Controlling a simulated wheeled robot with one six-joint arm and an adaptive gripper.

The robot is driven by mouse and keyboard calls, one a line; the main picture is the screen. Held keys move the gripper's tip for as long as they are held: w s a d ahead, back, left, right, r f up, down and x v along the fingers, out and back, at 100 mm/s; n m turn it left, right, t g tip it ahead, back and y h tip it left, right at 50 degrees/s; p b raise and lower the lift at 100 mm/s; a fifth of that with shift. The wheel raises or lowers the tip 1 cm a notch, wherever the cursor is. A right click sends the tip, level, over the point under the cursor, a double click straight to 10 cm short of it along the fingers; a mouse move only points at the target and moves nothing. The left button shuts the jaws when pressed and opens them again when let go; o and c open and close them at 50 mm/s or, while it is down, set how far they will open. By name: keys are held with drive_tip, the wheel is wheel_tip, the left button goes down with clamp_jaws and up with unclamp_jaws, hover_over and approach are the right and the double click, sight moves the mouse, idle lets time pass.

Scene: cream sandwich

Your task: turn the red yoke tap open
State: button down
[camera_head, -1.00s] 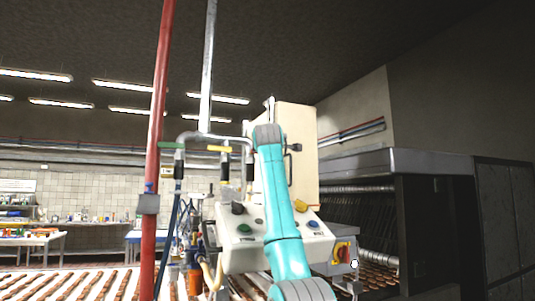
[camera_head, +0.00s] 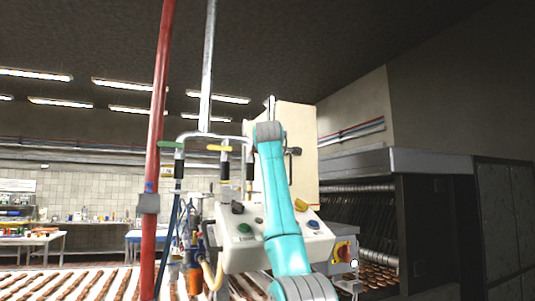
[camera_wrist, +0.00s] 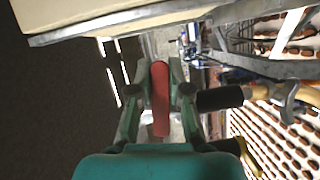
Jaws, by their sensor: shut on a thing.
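The red tap handle (camera_wrist: 160,108) is a long red bar in the middle of the wrist view, lying lengthwise between my fingers. My gripper (camera_wrist: 160,76) is shut on it, with one green finger on each side. In the head view my teal arm rises in front of the machine and hides the red tap and my fingers. The tap's stem and valve body cannot be made out clearly.
Left of my arm, a green tap handle (camera_head: 171,144) and a yellow one (camera_head: 220,148) sit on the pipe rack. A red upright pipe (camera_head: 155,110) stands farther left. A cream control panel (camera_head: 245,255) and cabinet are close around my arm.

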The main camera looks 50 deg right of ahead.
drive_tip(key=f+m+y, duration=0.1)
drive_tip(key=m, duration=0.2)
drive_tip(key=shift+w+a+f+m+y, duration=0.15)
drive_tip(key=shift+a+f+m+y, duration=0.15)
drive_tip(key=shift+f+y, duration=0.1)
drive_tip(key=shift+w+a+f+m+y, duration=0.25)
drive_tip(key=shift+f+m+y, duration=0.15)
drive_tip(key=shift+m, duration=0.4)
drive_tip(key=shift+w+a+f+m+y, duration=0.1)
drive_tip(key=shift+a+f+m+y, duration=0.15)
drive_tip(key=shift+m+y, duration=0.4)
drive_tip(key=c, duration=1.1)
unclamp_jaws()
drive_tip(key=shift+h, duration=0.25)
